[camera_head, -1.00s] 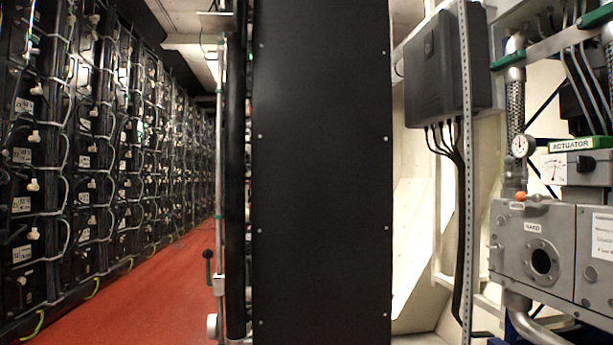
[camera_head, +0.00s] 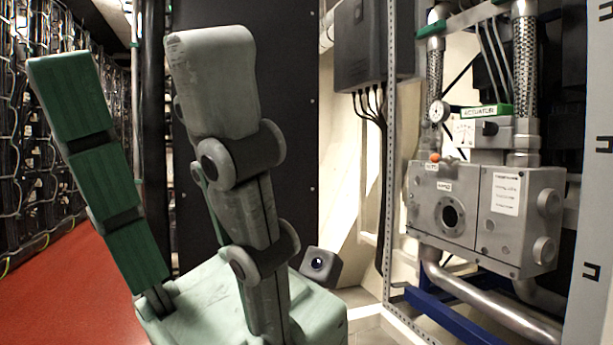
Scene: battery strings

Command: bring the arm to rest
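My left gripper (camera_head: 136,58) is large in the foreground of the head view, with its palm at the bottom and its fingers pointing up. One finger with green pads leans to the left, and a grey jointed finger stands to its right. The fingers are spread apart, with nothing visible between them. The gripper hides part of the black panel and the red floor behind it. My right gripper is not in view.
A black panel (camera_head: 292,140) stands behind the gripper. Battery racks (camera_head: 40,140) line the left side above the red floor (camera_head: 70,300). At the right are a grey actuator unit (camera_head: 470,215), a gauge (camera_head: 438,111), a wall box (camera_head: 362,45) and a perforated metal post (camera_head: 391,200).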

